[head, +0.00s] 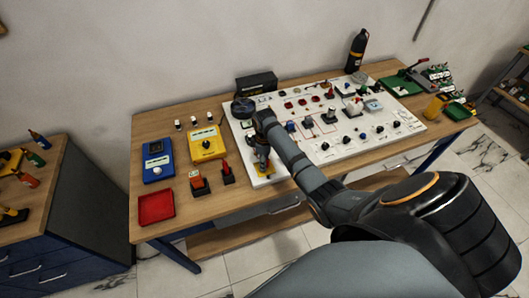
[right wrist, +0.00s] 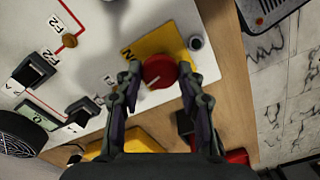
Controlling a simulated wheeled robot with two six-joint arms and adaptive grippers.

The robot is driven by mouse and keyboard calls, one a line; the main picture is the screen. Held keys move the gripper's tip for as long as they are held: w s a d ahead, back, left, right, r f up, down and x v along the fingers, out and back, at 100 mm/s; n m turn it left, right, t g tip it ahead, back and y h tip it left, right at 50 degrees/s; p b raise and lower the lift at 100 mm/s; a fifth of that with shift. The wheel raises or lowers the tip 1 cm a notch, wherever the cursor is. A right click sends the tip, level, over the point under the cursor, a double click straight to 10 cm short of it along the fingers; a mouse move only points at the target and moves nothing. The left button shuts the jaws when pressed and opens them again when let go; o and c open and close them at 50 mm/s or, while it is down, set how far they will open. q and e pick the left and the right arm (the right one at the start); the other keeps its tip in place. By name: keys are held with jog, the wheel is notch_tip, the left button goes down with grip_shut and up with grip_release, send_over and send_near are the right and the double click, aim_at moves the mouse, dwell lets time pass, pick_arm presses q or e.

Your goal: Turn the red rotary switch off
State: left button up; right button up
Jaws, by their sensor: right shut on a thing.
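The red rotary switch (right wrist: 158,71) shows in the right wrist view as a round red knob with a pale line, on a yellow plate (right wrist: 172,38) with a black letter N beside the knob. In the head view the yellow plate (head: 265,174) shows at the front left part of the white panel (head: 290,165); the knob is mostly hidden by my gripper there. My right gripper (right wrist: 160,80) is over the knob, one finger on each side, shut on it. My left gripper is in neither view.
Blue and yellow meters (head: 207,145), a red tray (head: 156,207) and an orange-topped box (head: 199,185) stand left of the panel. Several knobs and plugs crowd the panel. A black box (head: 256,83) and a black bottle (head: 357,52) stand behind. The table's front edge is close.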

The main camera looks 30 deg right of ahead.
jog(key=n+p, duration=0.1)
jog(key=n, duration=0.2)
jog(key=shift+n+p, duration=0.3)
jog(key=shift+p, duration=0.05)
jog(key=shift+n+p, duration=0.45)
jog(key=shift+n, duration=0.75)
jog(key=o, duration=1.2)
